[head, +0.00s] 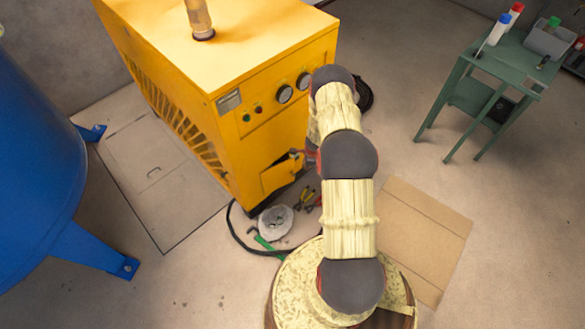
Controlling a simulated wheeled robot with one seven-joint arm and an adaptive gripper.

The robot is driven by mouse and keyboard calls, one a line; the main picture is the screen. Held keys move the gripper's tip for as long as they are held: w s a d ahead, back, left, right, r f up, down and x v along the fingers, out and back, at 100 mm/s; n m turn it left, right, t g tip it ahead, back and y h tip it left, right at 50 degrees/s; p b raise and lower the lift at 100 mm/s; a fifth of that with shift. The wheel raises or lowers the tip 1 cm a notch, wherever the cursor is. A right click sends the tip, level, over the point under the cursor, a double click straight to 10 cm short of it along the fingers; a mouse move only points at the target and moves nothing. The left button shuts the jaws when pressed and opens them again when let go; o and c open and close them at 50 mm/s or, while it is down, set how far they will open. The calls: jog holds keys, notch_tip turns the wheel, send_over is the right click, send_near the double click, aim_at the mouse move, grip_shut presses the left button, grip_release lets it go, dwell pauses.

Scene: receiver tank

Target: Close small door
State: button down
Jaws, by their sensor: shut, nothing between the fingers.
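The yellow cabinet (190,60) stands at upper centre in the head view. Its small yellow door (278,177) is low on the front face. The door sits at an angle to the face, with a dark gap along its upper edge, so it looks partly open. My gripper (296,153) is shut and empty at the door's upper right, partly hidden by my arm. I cannot tell whether it touches the door.
A blue tank (40,130) on legs stands at left. Hand tools (306,198), a pale bundle (275,220) and a black hose (240,235) lie below the door. Flat cardboard (420,235) lies at right. A green table (500,65) stands at upper right.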

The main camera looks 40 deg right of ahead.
jog(key=w+f+m+b, duration=0.3)
jog(key=w+f+m, duration=0.4)
jog(key=m, duration=0.5)
jog(key=shift+w+f+t, duration=0.3)
jog(key=shift+f, duration=0.95)
